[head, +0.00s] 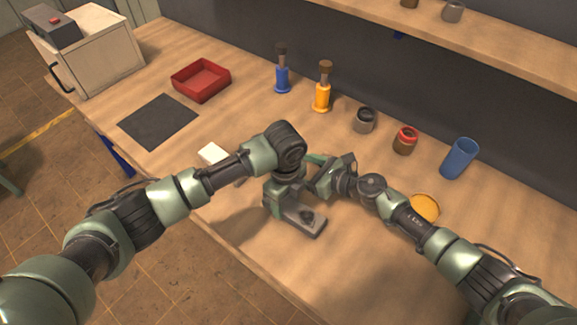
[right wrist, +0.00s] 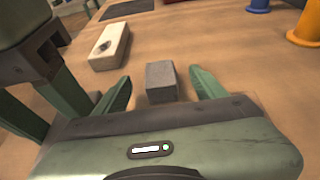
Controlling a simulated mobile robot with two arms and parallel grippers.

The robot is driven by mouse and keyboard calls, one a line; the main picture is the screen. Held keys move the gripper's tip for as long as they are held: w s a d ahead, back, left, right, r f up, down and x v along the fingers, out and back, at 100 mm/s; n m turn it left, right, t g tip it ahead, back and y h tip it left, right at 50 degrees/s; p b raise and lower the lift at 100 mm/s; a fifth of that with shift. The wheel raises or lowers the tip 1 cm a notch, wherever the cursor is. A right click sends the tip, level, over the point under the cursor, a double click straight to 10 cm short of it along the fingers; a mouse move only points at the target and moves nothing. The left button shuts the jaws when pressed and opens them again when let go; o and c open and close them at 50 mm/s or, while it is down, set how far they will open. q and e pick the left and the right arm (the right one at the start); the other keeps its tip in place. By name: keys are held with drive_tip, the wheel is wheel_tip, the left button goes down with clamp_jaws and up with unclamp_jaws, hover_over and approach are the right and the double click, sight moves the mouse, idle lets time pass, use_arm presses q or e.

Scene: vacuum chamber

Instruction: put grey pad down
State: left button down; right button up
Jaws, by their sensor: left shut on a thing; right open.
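A small grey block (right wrist: 161,80), which looks like the grey pad, shows in the right wrist view between the fingers of my right gripper (right wrist: 160,90). The fingers are open, with a gap on each side of the block. I cannot tell whether it touches the bench. In the head view my arms hide it, and my right gripper (head: 317,172) points left, close to my left gripper (head: 300,216). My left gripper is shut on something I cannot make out. A white block with a dark mark (right wrist: 110,45) lies beyond; it also shows in the head view (head: 212,154).
A dark mat (head: 158,121) and a red tray (head: 201,80) lie at the left of the bench. Blue (head: 282,78) and orange (head: 322,96) stands, jars (head: 404,141), a blue cup (head: 459,158) and an orange disc (head: 425,207) stand along the back and right.

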drive_tip(key=shift+x, duration=1.5)
drive_tip(key=shift+d, duration=0.1)
drive_tip(key=shift+c, duration=0.9)
clamp_jaws()
drive_tip(key=shift+r, duration=0.15)
